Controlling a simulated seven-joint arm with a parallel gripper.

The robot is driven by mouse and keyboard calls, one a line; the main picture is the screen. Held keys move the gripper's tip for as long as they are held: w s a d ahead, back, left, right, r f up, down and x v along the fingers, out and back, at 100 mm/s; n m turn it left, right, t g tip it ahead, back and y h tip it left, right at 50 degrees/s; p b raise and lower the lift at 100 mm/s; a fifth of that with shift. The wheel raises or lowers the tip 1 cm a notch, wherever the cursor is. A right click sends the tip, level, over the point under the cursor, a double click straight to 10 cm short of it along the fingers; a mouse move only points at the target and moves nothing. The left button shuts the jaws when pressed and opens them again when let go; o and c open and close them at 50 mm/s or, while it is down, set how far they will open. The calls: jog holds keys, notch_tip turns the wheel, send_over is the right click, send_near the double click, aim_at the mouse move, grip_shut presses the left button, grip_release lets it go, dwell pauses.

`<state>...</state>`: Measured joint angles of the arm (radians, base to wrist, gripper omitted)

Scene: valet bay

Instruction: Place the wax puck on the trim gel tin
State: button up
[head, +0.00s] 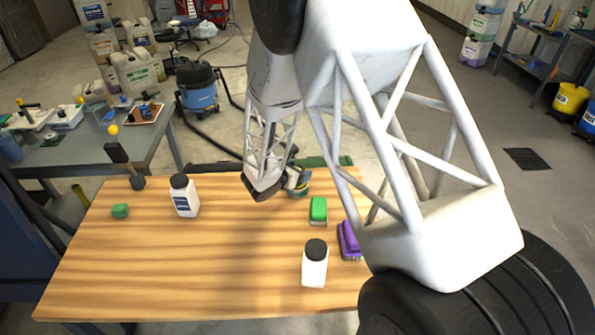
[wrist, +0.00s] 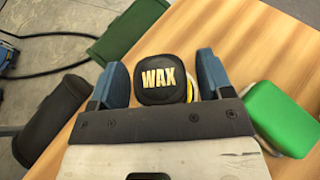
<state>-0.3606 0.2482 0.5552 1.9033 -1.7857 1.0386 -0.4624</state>
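The wax puck (wrist: 160,78) is a black rounded square with yellow "WAX" lettering, face up between my fingers in the wrist view. A round object with a yellow and white edge (wrist: 191,92) shows partly beneath and right of it, probably the trim gel tin; its label is hidden. In the head view, a small round tin (head: 299,188) stands at the table's far edge beside my gripper (head: 288,183). My gripper, with blue fingers (wrist: 163,82), is open around or just above the puck. A gap shows on the right side. Whether the puck rests squarely on the tin is hidden.
A green-topped brush (wrist: 283,118) lies close right of my gripper. A dark cylinder (wrist: 50,118) and a green flat item (wrist: 130,28) are nearby. The table's (head: 200,270) middle is clear.

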jog(key=shift+r, duration=0.15)
jog(key=shift+s+a+r, duration=0.25)
jog(key=shift+s+a, duration=0.15)
jog(key=v, duration=1)
jog(key=shift+s+a+r, duration=0.15)
jog(key=shift+s+a, duration=0.05)
dwell(0.6)
jog(key=s+d+r+m+g+y, duration=0.1)
jog(key=s+d+r+m+g, duration=0.6)
jog(key=s+d+r+m, duration=0.8)
jog(key=s+d+r+m+y, duration=0.2)
jog(key=s+r+m+y, duration=0.2)
jog(key=s, duration=0.7)
jog(key=s+d+r+m+y, duration=0.3)
jog(key=s+r+m, duration=0.3)
jog(key=s+m, duration=0.2)
jog(key=s+y, duration=0.1)
jog(key=s, duration=0.1)
jog(key=shift+s+y, duration=0.3)
jog(key=shift+s, duration=0.05)
